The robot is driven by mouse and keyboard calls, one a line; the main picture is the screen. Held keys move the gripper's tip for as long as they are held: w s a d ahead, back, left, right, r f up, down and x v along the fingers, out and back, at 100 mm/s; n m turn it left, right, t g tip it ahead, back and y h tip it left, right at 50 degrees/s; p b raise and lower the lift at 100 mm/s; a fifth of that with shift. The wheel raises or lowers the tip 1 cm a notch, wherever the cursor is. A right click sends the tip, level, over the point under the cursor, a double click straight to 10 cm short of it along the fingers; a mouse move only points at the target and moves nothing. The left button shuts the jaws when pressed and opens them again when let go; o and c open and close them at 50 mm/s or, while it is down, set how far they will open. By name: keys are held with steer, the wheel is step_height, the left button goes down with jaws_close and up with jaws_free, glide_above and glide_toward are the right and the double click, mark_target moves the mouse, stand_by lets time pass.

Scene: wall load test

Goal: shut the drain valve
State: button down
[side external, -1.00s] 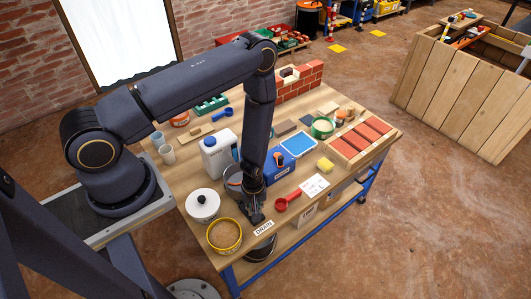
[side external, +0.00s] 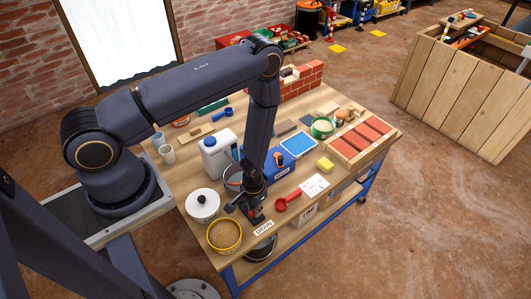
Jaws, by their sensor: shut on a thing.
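A white DRAIN label (side external: 264,229) lies at the front edge of the table. My gripper (side external: 256,217) is low at the table's front edge, just behind this label. It is shut on the drain valve, whose handle is mostly hidden by the fingers. How far the valve is turned cannot be made out. A grey bucket (side external: 232,177) stands behind my wrist and is partly covered by it.
A blue box (side external: 283,166) and white jug (side external: 216,156) are behind.

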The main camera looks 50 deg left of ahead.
steer(key=shift+m, duration=0.9)
steer(key=c, duration=1.1)
jaws_free()
step_height(320, 180, up, 12)
